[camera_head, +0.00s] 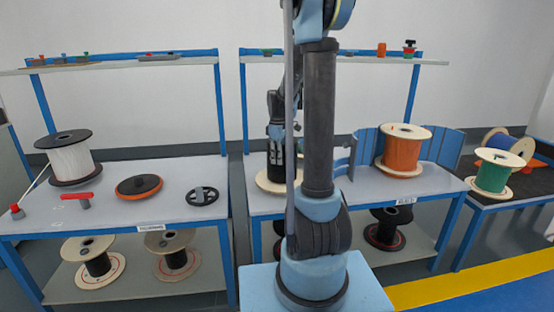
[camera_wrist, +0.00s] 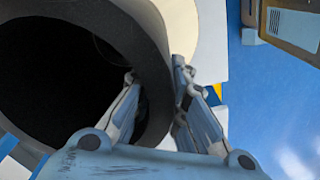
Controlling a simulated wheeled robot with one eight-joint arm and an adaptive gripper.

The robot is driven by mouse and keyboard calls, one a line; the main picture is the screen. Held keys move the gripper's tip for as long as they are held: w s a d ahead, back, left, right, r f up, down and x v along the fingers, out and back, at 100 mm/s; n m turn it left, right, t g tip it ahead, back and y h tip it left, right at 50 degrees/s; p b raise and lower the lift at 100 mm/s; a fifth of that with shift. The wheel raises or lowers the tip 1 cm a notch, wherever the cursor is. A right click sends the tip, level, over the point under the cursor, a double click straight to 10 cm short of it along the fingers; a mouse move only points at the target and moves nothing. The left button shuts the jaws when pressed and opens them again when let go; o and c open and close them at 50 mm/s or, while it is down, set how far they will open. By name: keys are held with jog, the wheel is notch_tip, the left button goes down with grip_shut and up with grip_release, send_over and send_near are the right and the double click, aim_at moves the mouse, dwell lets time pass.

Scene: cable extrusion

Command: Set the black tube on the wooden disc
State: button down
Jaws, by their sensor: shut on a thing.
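The black tube (camera_wrist: 120,50) fills the left of the wrist view, its dark open mouth facing the camera. My gripper (camera_wrist: 156,72) is shut on the tube's wall, one finger inside the rim and one outside. In the head view the upright tube (camera_head: 275,160) is partly hidden by my arm, below my gripper (camera_head: 276,133). The pale wooden disc (camera_head: 266,183) lies on the table under the tube. Its cream surface (camera_wrist: 207,35) also shows beyond the tube in the wrist view. I cannot tell whether the tube's bottom touches the disc.
An orange cable spool (camera_head: 402,150) stands on the right of the same table (camera_head: 350,200), by a curved blue panel (camera_head: 442,147). The left table (camera_head: 120,205) holds a white spool (camera_head: 70,160), an orange-black disc (camera_head: 138,186) and a black handwheel (camera_head: 202,196). Shelves run above.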

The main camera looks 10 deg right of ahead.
jog(key=shift+f, duration=0.35)
jog(key=c, duration=1.9)
grip_release()
jog(key=shift+r, duration=5.45)
jog(key=shift+s, duration=0.1)
